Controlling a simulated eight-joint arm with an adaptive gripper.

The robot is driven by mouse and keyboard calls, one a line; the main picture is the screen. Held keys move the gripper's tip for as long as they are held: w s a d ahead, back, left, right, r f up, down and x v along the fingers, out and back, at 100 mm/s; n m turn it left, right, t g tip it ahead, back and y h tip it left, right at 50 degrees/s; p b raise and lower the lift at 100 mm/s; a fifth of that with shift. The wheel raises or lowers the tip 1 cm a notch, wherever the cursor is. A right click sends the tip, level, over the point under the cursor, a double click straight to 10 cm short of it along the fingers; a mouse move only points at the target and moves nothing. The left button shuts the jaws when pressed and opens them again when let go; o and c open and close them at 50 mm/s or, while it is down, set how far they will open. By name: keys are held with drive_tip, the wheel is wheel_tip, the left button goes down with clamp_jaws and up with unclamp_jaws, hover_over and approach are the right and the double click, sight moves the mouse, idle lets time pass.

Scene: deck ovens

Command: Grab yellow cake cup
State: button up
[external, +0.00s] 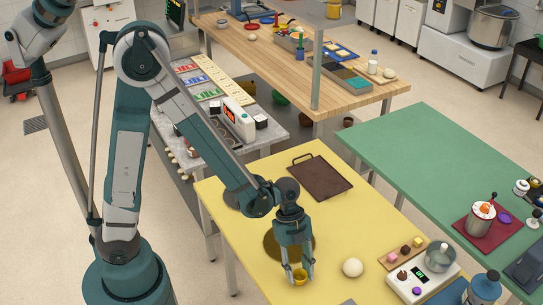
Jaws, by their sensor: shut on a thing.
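The yellow cake cup (299,277) is a small yellow cup low over the yellow table, near its front part. My gripper (298,272) points down and is shut on the cup, with its fingers on either side of it. I cannot tell whether the cup touches the table or hangs just above it.
A round brown mat (272,248) lies behind my gripper, partly hidden by it. A pale dough ball (352,267) sits to the right. A dark tray (319,176) lies behind.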

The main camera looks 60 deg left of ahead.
sight(298, 278)
wheel_tip(298, 278, up, 10)
drive_tip(key=p, duration=0.2)
idle(0.6)
drive_tip(key=shift+a+f, duration=0.1)
drive_tip(key=shift+a, duration=0.05)
idle(0.5)
